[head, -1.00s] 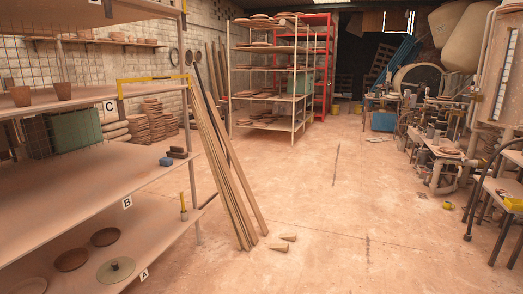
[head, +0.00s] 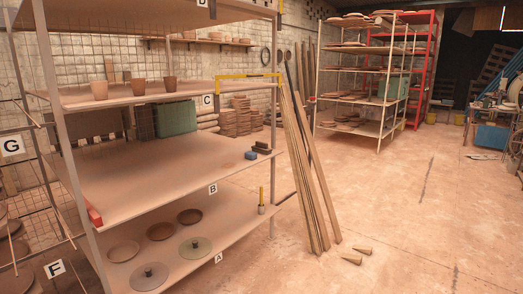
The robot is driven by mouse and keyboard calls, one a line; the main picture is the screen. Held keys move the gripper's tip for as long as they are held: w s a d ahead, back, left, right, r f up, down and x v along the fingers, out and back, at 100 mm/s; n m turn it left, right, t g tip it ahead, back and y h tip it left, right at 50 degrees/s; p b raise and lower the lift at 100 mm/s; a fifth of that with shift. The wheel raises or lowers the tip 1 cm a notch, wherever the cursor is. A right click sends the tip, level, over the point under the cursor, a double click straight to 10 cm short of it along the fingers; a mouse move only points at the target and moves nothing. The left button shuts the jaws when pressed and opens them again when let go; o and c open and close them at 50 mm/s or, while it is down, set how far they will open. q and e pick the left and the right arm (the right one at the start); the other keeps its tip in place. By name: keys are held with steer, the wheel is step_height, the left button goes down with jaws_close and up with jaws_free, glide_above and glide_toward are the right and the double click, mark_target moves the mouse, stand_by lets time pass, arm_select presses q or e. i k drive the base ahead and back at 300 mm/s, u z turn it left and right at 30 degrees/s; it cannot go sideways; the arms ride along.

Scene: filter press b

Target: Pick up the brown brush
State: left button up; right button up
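A small dark brown block-shaped thing (head: 262,147), perhaps the brown brush, lies near the right end of the shelf labelled B (head: 150,175). It is too small for me to make out bristles. A similar blue block (head: 251,155) lies just in front of it. Neither of my grippers is in view.
Shelf A (head: 225,240) below holds plates, discs with knobs and a yellow-handled upright thing (head: 262,200). The floor to the right is clear.

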mark_target(260, 148)
steer(key=k, duration=0.5)
steer(key=z, duration=0.5)
steer(key=i, duration=1.2)
steer(key=z, duration=0.45)
steer(key=i, duration=2)
steer(key=u, duration=0.55)
steer(key=i, duration=1.6)
steer(key=u, duration=1.15)
